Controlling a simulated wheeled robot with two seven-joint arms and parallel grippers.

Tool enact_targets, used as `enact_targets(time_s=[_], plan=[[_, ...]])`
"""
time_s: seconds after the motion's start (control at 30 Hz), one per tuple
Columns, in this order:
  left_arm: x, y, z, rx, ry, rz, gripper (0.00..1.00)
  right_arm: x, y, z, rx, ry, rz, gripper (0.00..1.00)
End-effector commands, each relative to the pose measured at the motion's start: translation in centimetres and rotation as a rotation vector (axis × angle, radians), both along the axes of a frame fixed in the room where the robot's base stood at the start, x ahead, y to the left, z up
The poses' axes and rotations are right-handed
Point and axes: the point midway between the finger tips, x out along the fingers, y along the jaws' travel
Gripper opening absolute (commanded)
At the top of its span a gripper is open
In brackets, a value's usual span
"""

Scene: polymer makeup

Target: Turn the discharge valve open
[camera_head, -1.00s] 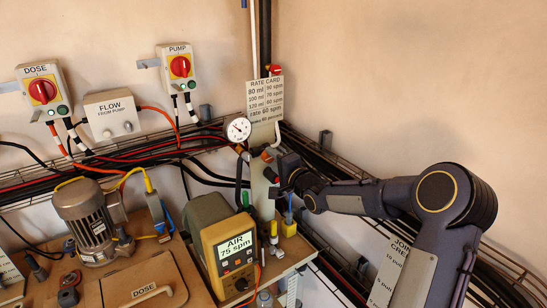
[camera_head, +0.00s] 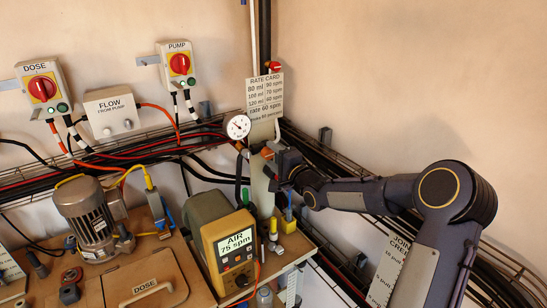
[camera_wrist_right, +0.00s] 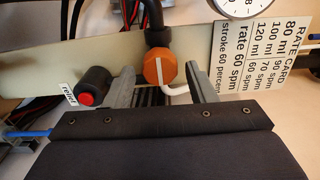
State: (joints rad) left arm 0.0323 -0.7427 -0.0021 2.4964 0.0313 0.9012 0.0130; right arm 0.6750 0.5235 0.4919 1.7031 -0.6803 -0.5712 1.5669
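An orange hexagonal valve body with a bent white lever, which looks like the discharge valve, shows in the wrist view (camera_wrist_right: 160,70). In the head view its orange part (camera_head: 267,153) is small and partly hidden by my gripper. My right gripper (camera_wrist_right: 160,88) is open. Its two grey fingers are spread below and to either side of the orange part, with the lever's bent end near the right finger. Contact cannot be told. The right gripper also shows in the head view (camera_head: 280,170) beside the pale upright panel. My left gripper is not in view.
A black cylinder with a red button (camera_wrist_right: 93,88) sits left of the fingers. A round gauge (camera_head: 238,127) and rate card (camera_head: 265,98) are close above. The yellow AIR meter (camera_head: 236,250) stands below left. A cable tray (camera_head: 325,160) runs along the wall.

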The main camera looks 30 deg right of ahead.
Motion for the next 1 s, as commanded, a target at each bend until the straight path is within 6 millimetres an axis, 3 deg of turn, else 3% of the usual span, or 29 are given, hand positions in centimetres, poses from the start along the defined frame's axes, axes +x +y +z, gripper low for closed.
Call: enact_targets(time_s=[0.37,0.7,1.0], plan=[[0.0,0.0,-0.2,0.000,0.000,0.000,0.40,-0.5,-0.1,-0.1,-0.002,0.000,0.000,0.55],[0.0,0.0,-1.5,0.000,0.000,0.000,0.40,-5.9,-0.9,-0.1,-0.005,0.000,-0.003,0.55],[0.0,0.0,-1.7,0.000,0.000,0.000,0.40,-7.8,-1.1,0.0,-0.002,0.000,0.000,0.55]])
